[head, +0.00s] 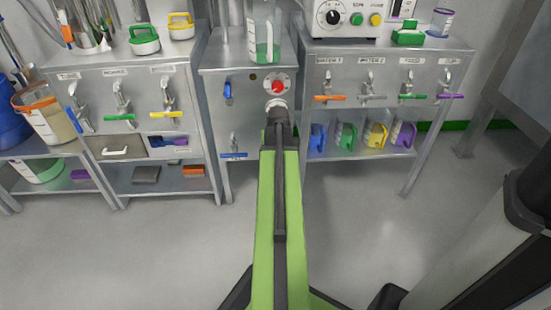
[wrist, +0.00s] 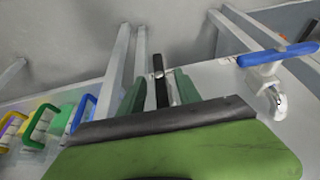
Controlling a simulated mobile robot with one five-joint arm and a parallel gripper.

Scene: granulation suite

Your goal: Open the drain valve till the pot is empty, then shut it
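A clear vessel with green in its lower part (head: 264,40), perhaps the pot, stands on the middle cabinet. My gripper (head: 279,112) is in front of that cabinet, below a red dial, and hides what is behind it. In the wrist view my two green fingers (wrist: 160,92) stand apart. A narrow black bar (wrist: 161,88) with a small metal fitting shows between them, with a gap on its left. Whether it is the drain valve's lever I cannot tell. A blue-handled tap (head: 233,155) is lower left of my gripper; it also shows in the wrist view (wrist: 275,56).
The left cabinet (head: 60,60) and right cabinet (head: 455,47) carry rows of labelled taps with coloured handles. Coloured jugs (head: 345,137) stand on the right lower shelf. A bucket with an orange rim (head: 45,115) is at far left. The grey floor (head: 150,250) in front is clear.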

